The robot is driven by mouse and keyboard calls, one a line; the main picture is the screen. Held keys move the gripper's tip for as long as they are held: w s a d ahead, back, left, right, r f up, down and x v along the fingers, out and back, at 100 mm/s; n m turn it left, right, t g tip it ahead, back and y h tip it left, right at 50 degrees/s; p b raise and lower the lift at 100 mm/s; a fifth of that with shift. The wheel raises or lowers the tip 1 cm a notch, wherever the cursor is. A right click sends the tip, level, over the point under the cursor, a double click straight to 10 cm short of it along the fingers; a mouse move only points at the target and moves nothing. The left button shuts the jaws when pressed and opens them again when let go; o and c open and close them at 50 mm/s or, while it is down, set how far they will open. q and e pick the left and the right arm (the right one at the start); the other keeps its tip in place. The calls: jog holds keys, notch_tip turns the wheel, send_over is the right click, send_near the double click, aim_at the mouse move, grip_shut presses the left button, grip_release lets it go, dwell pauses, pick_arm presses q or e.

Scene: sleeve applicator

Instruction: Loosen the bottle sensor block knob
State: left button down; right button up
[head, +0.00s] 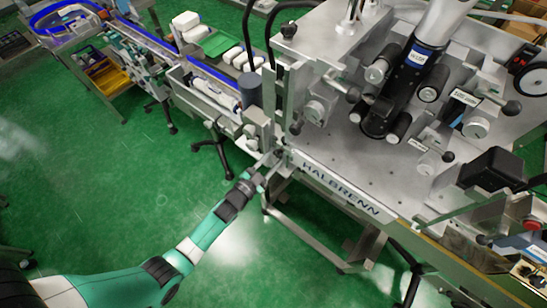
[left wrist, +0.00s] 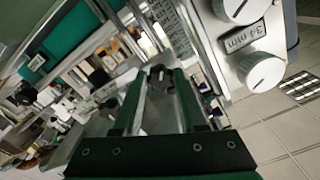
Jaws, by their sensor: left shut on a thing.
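My left arm reaches in from the lower left in the head view. Its gripper (head: 270,162) is at the near left corner of the machine, by the end of the conveyor. In the left wrist view a black lobed knob (left wrist: 160,77) sits between the tips of my two dark green fingers, and the gripper is shut on it. I take this to be the sensor block knob; in the head view it is too small and covered to make out. My right gripper is in neither view.
The machine's metal plate (head: 350,165) with rollers and the HALBRENN label fills the right. The conveyor (head: 200,75) runs to the upper left. A grey cylinder (head: 249,90) stands just behind my left gripper. Green floor (head: 110,160) lies open at left.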

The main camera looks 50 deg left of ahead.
pick_arm(q)
jog(key=shift+r, duration=0.1)
jog(key=shift+c, duration=2.3)
grip_release()
jog(key=s+d+p, duration=0.1)
jog(key=s+p, duration=0.1)
jog(key=s, duration=0.9)
jog(key=shift+s+d, duration=0.25)
jog(key=shift+d, duration=0.1)
